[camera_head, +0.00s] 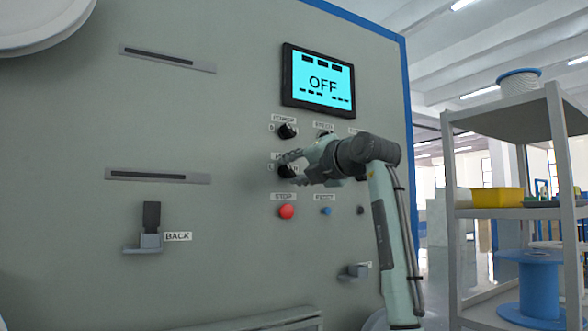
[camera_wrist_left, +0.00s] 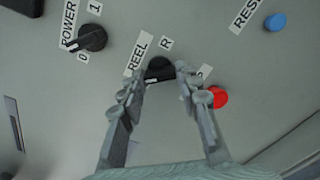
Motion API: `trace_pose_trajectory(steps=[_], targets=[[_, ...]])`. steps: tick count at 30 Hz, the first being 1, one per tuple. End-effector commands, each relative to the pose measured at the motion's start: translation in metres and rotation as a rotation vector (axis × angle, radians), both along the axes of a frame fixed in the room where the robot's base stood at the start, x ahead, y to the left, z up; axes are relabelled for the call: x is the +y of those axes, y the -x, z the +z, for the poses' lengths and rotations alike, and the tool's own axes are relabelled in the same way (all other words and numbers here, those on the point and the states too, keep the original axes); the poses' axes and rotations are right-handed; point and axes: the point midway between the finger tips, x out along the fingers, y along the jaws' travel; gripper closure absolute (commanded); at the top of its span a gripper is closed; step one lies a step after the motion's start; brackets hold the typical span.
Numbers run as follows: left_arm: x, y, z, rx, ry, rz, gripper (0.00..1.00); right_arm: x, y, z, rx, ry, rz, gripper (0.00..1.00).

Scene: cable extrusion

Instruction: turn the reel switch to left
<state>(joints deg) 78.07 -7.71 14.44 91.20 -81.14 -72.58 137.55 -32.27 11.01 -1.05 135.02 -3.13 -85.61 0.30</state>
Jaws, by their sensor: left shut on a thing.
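The reel switch (camera_wrist_left: 159,67) is a black round knob on the grey panel, under the REEL label with an R mark beside it. In the head view the reel switch (camera_head: 285,171) is partly hidden by my left gripper (camera_head: 291,170). In the left wrist view my left gripper (camera_wrist_left: 160,77) has one finger on each side of the knob and is shut on it. Which way the knob points is hard to tell. My right gripper is not in view.
The power switch (camera_head: 287,131) is just above, and the red stop button (camera_head: 286,212) just below. A blue button (camera_head: 327,211) is to the right. The screen (camera_head: 318,80) reads OFF. A shelf (camera_head: 500,213) stands at the right.

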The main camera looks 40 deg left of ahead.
Motion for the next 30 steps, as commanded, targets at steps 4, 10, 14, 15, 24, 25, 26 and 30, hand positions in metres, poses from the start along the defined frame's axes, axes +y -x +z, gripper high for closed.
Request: trace_pose_trajectory(steps=[4,10,14,15,24,25,26,30], targets=[[-0.0004,-0.0001,-0.0006,-0.057,0.019,0.0,0.96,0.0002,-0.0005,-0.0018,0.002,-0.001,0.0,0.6],[-0.0003,-0.0001,-0.0007,-0.098,0.031,0.0,0.96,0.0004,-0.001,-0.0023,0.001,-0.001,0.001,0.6],[-0.0003,-0.0001,-0.0007,-0.108,0.033,0.0,0.96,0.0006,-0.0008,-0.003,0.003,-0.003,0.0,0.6],[-0.0003,-0.0001,-0.0007,-0.109,0.033,0.0,0.96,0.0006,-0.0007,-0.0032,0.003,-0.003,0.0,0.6],[-0.0003,-0.0002,-0.0008,-0.109,0.034,0.0,0.96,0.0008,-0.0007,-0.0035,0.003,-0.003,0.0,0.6],[-0.0003,-0.0002,-0.0008,-0.109,0.034,0.0,0.64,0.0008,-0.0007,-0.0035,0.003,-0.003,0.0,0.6],[-0.0003,-0.0002,-0.0007,-0.109,0.034,0.0,0.6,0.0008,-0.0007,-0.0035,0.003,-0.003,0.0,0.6],[-0.0003,-0.0002,-0.0006,-0.108,0.032,-0.001,0.47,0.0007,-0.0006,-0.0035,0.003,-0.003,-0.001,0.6]])
